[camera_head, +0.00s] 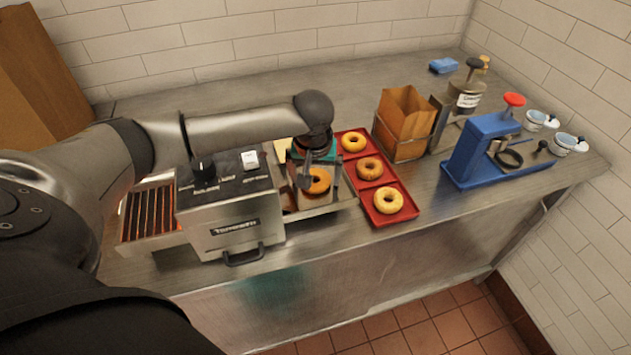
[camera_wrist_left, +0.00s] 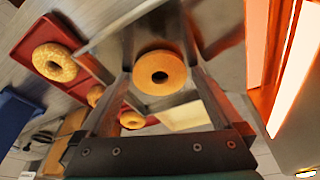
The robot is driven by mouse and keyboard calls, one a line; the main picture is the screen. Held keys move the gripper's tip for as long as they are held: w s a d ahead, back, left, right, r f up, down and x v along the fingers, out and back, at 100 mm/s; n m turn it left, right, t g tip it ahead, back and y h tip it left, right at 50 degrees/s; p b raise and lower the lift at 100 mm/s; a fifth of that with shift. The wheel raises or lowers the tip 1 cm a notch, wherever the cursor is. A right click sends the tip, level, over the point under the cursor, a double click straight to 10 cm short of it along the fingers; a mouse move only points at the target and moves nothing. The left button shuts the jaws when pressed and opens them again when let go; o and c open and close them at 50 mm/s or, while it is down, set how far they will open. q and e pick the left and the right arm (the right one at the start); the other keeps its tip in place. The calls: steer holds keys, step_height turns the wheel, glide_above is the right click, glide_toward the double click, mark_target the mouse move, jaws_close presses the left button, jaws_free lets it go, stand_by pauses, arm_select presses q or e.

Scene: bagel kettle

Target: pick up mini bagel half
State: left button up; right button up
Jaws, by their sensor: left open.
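A round orange-brown mini bagel half (camera_head: 319,182) lies in the metal tray (camera_head: 332,206) at the right side of the toaster. My left gripper (camera_head: 318,175) reaches down over it with its fingers open. In the left wrist view, the bagel half (camera_wrist_left: 160,73) shows between the two fingers of the left gripper (camera_wrist_left: 160,85), its hole facing the camera. The gripper is not closed on it, and I cannot tell whether a finger touches it. My right gripper is in neither view.
The toaster (camera_head: 232,210) stands close left of the gripper. A red tray (camera_head: 407,207) with three bagels lies just right. Beyond are a brown box (camera_head: 405,122), a blue device (camera_head: 480,150) and a dispenser bottle (camera_head: 468,97). The back counter (camera_head: 230,95) is clear.

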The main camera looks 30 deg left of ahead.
arm_select(q)
steer(key=c, duration=1.1)
step_height(320, 180, up, 20)
steer(key=p, duration=0.2)
steer(key=shift+p, duration=0.35)
